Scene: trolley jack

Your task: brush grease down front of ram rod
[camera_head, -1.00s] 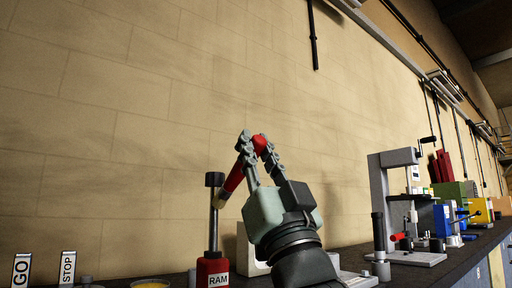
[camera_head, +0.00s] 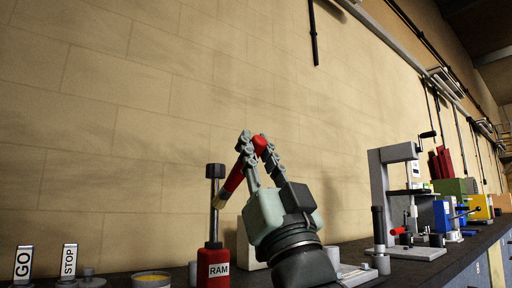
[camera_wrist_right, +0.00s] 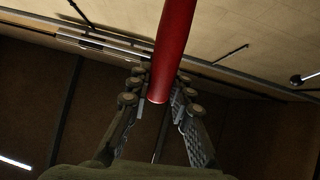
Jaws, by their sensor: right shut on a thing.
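The ram is a red body (camera_head: 212,268) labelled RAM, with an upright grey rod (camera_head: 213,205) topped by a dark cap (camera_head: 215,171). My right gripper (camera_head: 252,140) is shut on the red handle of a brush (camera_head: 234,179), just right of the rod's upper part. The brush tilts down to the left, and its pale bristle end (camera_head: 219,200) is at the rod; I cannot tell whether it touches. In the right wrist view the red handle (camera_wrist_right: 174,45) stands between the fingers (camera_wrist_right: 157,100). A shallow tin of yellow grease (camera_head: 152,277) sits left of the ram. My left gripper is not in view.
GO (camera_head: 23,264) and STOP (camera_head: 69,260) signs stand at the left. A pale block (camera_head: 246,246) is behind my right gripper. A grey press (camera_head: 380,200) and several coloured machines line the bench to the right.

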